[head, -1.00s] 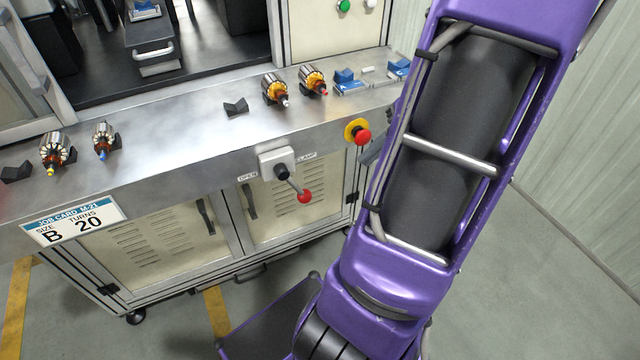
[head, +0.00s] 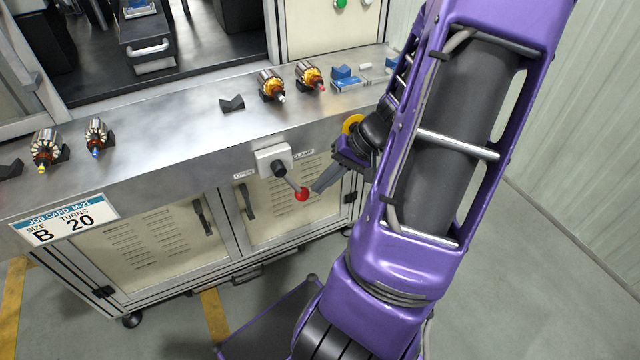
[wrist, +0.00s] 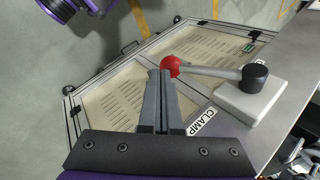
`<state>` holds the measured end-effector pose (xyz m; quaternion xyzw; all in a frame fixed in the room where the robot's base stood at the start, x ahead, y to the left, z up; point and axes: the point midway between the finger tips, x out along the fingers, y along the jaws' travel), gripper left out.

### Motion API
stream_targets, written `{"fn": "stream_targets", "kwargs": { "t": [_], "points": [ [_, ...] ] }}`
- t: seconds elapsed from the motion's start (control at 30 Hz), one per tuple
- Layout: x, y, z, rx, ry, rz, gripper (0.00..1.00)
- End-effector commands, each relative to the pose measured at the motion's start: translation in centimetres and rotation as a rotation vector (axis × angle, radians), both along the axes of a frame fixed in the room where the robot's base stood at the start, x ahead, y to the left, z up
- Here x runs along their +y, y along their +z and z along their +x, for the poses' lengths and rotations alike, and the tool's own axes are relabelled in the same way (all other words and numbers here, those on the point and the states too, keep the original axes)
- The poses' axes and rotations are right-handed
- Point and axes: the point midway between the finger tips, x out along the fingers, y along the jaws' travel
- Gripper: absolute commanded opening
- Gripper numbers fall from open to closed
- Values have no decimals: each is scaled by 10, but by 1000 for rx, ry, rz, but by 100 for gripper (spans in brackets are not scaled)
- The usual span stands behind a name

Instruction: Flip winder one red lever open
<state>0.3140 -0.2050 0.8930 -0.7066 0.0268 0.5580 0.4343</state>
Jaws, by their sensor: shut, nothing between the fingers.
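The lever's red ball knob (head: 302,194) hangs down and to the right from its black pivot on a white block (head: 270,158) on the front of the winder. The label OPEN is to the block's left and CLAMP to its right. My gripper (head: 316,190) is shut and empty, just right of the red knob on the CLAMP side. In the wrist view the shut fingertips (wrist: 160,74) reach up beside the red knob (wrist: 171,66), very near or touching it; I cannot tell which. The lever's grey rod (wrist: 208,72) runs right to the black pivot.
Copper-wound armatures (head: 271,84) rest on cradles along the steel ledge (head: 170,125). A job card (head: 66,219) reading B, 20 hangs at the left. The yellow base of a red button (head: 352,124) is partly behind my wrist. Cabinet doors (head: 150,235) lie below.

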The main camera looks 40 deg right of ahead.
Motion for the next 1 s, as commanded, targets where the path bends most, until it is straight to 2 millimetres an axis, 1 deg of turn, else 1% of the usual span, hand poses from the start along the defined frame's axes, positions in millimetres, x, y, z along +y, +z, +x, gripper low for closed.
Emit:
{"fn": "stream_targets", "kwargs": {
  "t": [0.13,0.53,1.0],
  "points": [
    [5,-3,4,0,-1,0,0],
    [5,-3,4,0,-1,4,0],
    [10,-9,6,-19,-2,78,0]
  ]
}}
